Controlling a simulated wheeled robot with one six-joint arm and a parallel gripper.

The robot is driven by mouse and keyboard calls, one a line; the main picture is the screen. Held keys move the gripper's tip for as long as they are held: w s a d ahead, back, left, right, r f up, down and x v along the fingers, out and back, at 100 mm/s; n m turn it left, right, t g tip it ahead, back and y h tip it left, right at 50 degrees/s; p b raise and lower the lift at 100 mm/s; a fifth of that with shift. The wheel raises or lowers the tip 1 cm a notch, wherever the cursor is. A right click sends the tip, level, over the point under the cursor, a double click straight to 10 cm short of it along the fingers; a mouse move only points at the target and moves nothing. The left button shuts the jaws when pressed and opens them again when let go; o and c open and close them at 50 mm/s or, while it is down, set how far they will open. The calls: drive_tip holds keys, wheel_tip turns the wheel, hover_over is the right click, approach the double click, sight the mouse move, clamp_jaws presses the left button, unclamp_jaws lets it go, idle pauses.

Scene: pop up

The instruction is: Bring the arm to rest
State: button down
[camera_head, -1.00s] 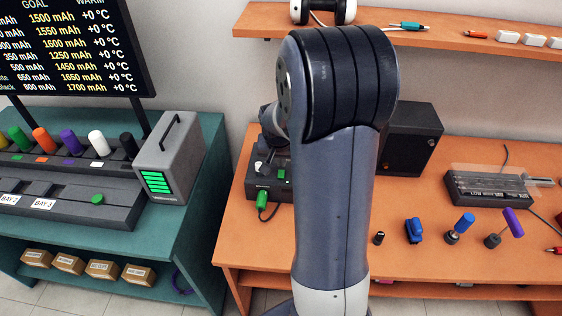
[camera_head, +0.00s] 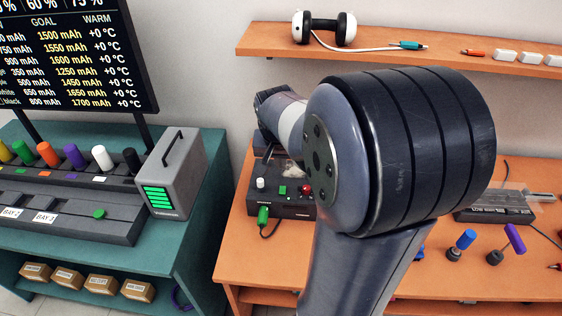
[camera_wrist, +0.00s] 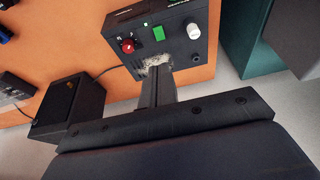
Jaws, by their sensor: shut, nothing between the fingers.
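My gripper (camera_wrist: 157,72) shows in the wrist view as a dark bar of two fingers together, shut and empty. It points toward the edge of a black control box (camera_wrist: 180,40) with a red knob, a green button and a white knob. I cannot tell whether the fingertips touch the box. In the head view my arm is bent, with its large dark joint (camera_head: 430,150) filling the middle. The forearm reaches back left above the control box (camera_head: 270,205), and the gripper is mostly hidden there.
The orange bench (camera_head: 245,235) holds the box, a blue-handled tool (camera_head: 465,240) and a purple-handled tool (camera_head: 514,238). An orange shelf (camera_head: 400,62) carries white headphones (camera_head: 324,30). Left, a teal bench (camera_head: 190,235) holds a charging rack and a grey case (camera_head: 175,170).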

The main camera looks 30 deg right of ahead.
drive_tip(key=shift+f, duration=0.1)
hover_over(282, 194)
drive_tip(key=f, duration=0.8)
drive_tip(key=shift+w+d+f, duration=0.2)
drive_tip(key=shift+f, duration=0.1)
drive_tip(key=shift+s+a+f+b, duration=0.2)
drive_tip(key=shift+b, duration=0.5)
drive_tip(key=shift+g, duration=0.3)
drive_tip(key=shift+v, duration=2.05)
drive_tip(key=shift+d+r, duration=0.1)
